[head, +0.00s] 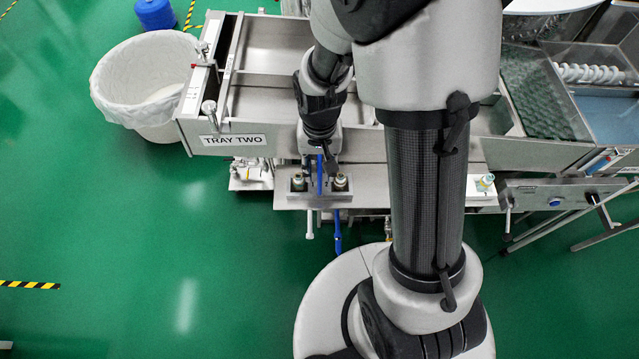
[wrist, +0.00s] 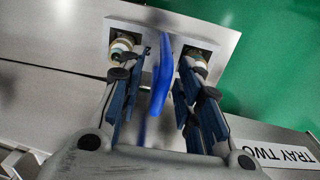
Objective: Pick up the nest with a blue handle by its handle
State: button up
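The blue handle (head: 319,176) stands up from the middle of a small metal nest (wrist: 222,38) on the metal ledge below the TRAY TWO panel. The handle also shows in the wrist view (wrist: 162,66). The nest has two square openings, with a vial on the left (wrist: 122,46) and one on the right (wrist: 196,62). My gripper (wrist: 164,58) is open over the nest. Its fingers are on either side of the blue handle, with visible gaps to it. The fingers hide part of the vials and nest. My gripper covers part of the handle in the head view (head: 320,168).
The metal trough with the TRAY TWO label (head: 234,140) rises just behind the ledge. Another small vial (head: 486,181) stands on the ledge to the right. A lined white bin (head: 150,85) stands at the left. Green floor lies open at the front left.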

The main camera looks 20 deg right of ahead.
notch_tip(320, 180, down, 3)
jog(key=shift+r, duration=0.15)
jog(key=shift+c, duration=0.4)
grip_shut()
dwell(0.5)
